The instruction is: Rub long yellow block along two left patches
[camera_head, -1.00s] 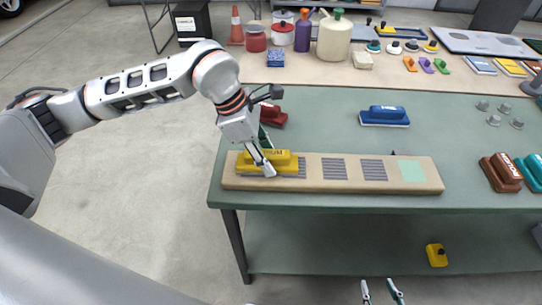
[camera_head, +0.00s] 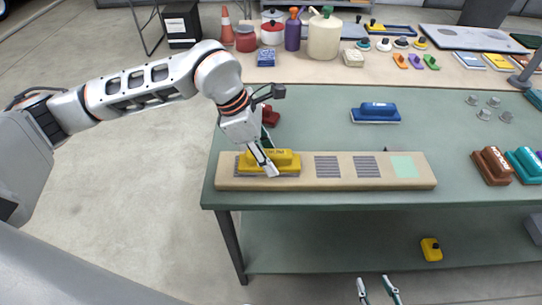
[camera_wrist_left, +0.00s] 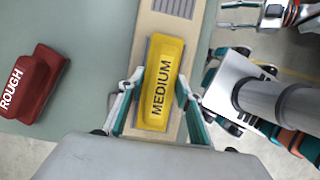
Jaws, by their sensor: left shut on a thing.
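The long yellow block (camera_head: 284,159), marked MEDIUM, lies lengthwise on a beige board (camera_head: 305,181). It covers most of the two left grey patches; a strip of the leftmost patch (camera_head: 237,168) shows at its left end. My left gripper (camera_head: 268,168) is shut on the block from above, its fingers on the two long sides, as the left wrist view also shows of the block (camera_wrist_left: 164,60). Two uncovered grey patches (camera_head: 327,167) (camera_head: 367,167) and a pale green patch (camera_head: 405,167) lie to the right. My right gripper (camera_head: 377,290) hangs empty at the bottom, fingers apart.
A red block marked ROUGH (camera_wrist_left: 32,82) lies behind the board's left end. A blue block (camera_head: 376,113) is behind the board, brown (camera_head: 492,166) and teal (camera_head: 523,165) blocks are to its right. A small yellow block (camera_head: 431,250) is on the lower shelf.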

